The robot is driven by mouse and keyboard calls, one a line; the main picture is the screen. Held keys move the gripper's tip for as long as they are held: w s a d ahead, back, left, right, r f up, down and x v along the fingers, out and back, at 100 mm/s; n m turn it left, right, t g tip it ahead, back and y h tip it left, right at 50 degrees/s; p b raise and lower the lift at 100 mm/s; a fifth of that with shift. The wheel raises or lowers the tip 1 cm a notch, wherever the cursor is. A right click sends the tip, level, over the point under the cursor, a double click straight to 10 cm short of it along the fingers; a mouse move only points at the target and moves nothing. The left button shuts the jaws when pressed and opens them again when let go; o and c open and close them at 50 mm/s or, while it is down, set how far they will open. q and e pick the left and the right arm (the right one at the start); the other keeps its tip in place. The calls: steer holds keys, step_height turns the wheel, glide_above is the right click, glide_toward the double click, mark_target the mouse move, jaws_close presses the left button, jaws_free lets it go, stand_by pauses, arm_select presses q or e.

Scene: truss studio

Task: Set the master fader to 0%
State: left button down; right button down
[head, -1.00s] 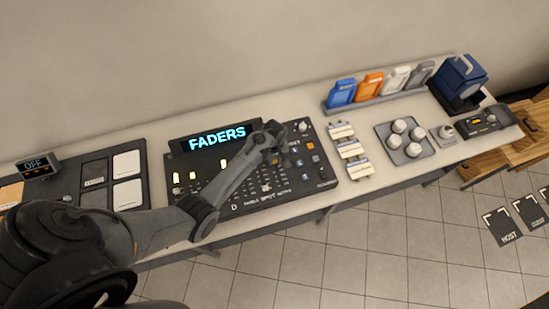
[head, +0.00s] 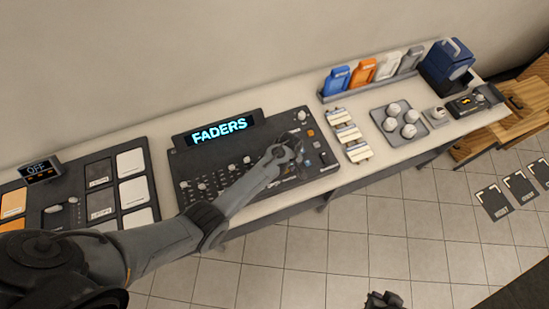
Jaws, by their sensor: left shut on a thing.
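The dark mixing console (head: 183,160) lies on the counter, and its raised screen (head: 219,131) reads "FADERS" in cyan. A row of small white fader caps (head: 202,187) shows on its left and middle. My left gripper (head: 291,149) is over the console's right part, low at its surface. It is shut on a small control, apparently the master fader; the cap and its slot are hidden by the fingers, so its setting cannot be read. My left forearm covers the console's front middle. A dark part, apparently my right gripper (head: 385,300), shows at the bottom edge, away from the counter.
Left of the console is a panel with white and orange pads (head: 131,162) and an "OFF" display (head: 40,170). To the right stand white switches (head: 349,134), a knob tray (head: 428,121), a rack of coloured packs (head: 350,92) and a blue box (head: 445,65). Tiled floor lies in front.

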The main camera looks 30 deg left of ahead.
arm_select(q)
steer(key=shift+d, duration=0.1)
arm_select(e)
steer(key=shift+a+f, duration=0.1)
arm_select(q)
steer(key=c, duration=1.3)
jaws_free()
steer(key=shift+d, duration=0.1)
steer(key=o, duration=0.4)
steer(key=shift+s+d, duration=0.1)
steer(key=shift+s, duration=0.05)
arm_select(e)
steer(key=shift+s+f, duration=0.1)
steer(key=shift+s, duration=0.25)
arm_select(q)
steer(key=shift+r, duration=0.1)
steer(key=shift+r, duration=0.25)
step_height(320, 180, up, 10)
steer(key=shift+r, duration=0.1)
arm_select(e)
steer(key=shift+w, duration=0.1)
